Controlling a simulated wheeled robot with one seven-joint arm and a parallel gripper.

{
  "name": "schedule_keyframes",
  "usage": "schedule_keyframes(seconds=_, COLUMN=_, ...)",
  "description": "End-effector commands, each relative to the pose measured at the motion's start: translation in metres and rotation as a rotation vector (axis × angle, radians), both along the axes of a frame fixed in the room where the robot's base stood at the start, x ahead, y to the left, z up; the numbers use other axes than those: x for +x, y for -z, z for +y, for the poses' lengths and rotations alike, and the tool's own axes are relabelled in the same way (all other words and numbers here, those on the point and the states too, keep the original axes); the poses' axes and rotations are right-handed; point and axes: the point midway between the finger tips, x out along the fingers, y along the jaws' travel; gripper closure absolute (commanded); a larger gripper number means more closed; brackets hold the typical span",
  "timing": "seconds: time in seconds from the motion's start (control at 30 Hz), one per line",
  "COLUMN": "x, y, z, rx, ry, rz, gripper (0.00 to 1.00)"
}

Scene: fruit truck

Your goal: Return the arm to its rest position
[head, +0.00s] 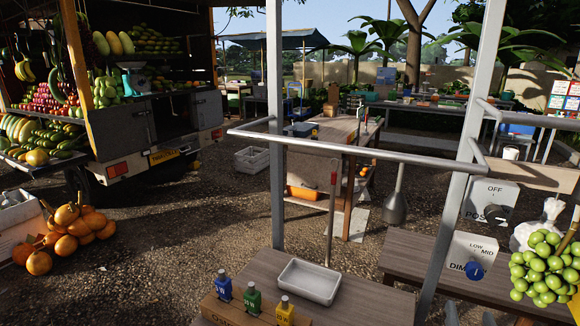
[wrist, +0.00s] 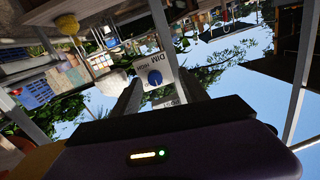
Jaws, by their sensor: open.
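The wrist picture is upside down, with sky toward the bottom. Beyond the fingers is the white dimmer box with a blue knob (wrist: 155,77). In the head view the same dimmer box (head: 469,256) stands on the wooden bench at the right.
A metal rail (head: 360,150) and uprights cross the head view. A white tray (head: 309,281) and several small coloured bottles stand on the front table (head: 375,302). Green fruit (head: 545,268) hangs at the right. A fruit truck (head: 140,130) and pumpkins (head: 72,232) are at the left. Gravel between is open.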

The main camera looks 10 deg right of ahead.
Motion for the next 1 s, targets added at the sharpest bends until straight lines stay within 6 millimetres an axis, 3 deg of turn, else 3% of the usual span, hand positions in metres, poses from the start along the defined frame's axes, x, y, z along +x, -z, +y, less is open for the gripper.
schedule_keyframes(seconds=0.2, x=-0.061, y=0.049, z=0.060, rx=-0.028, ry=-0.163, rz=0.095, gripper=0.48)
schedule_keyframes(seconds=0.43, x=-0.136, y=0.073, z=0.113, rx=-0.046, ry=-0.309, rz=0.158, gripper=0.48)
schedule_keyframes(seconds=0.63, x=-0.205, y=0.074, z=0.148, rx=-0.046, ry=-0.409, rz=0.199, gripper=0.48)
schedule_keyframes(seconds=0.8, x=-0.261, y=0.061, z=0.167, rx=-0.042, ry=-0.467, rz=0.225, gripper=0.48)
schedule_keyframes(seconds=1.0, x=-0.303, y=0.043, z=0.177, rx=-0.040, ry=-0.498, rz=0.242, gripper=0.48)
